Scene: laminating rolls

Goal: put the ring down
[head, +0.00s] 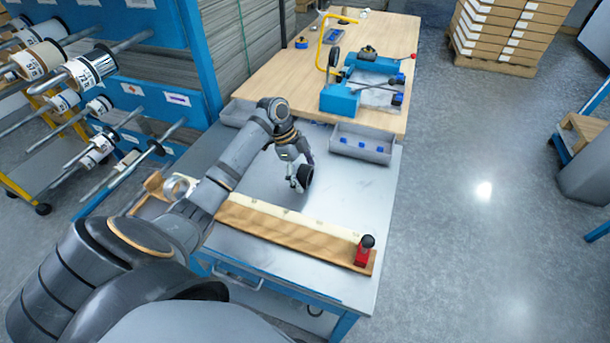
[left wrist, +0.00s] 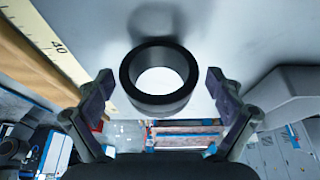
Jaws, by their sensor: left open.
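A black ring (head: 307,176) is at the grey bench top (head: 345,190), beyond the wooden board. In the left wrist view the ring (left wrist: 160,102) appears between my fingers, its hole facing the camera and a soft shadow beside it on the grey surface. My left gripper (head: 297,182) is low over the bench at the ring. In the left wrist view its two fingers (left wrist: 159,80) are spread wide, with a gap on each side of the ring. My right gripper is not in view.
A wooden board with a pale scale (head: 290,228) crosses the bench front, with a red stop (head: 364,252) at its right end. A grey bin (head: 361,145) stands behind. The bench is clear right of the ring.

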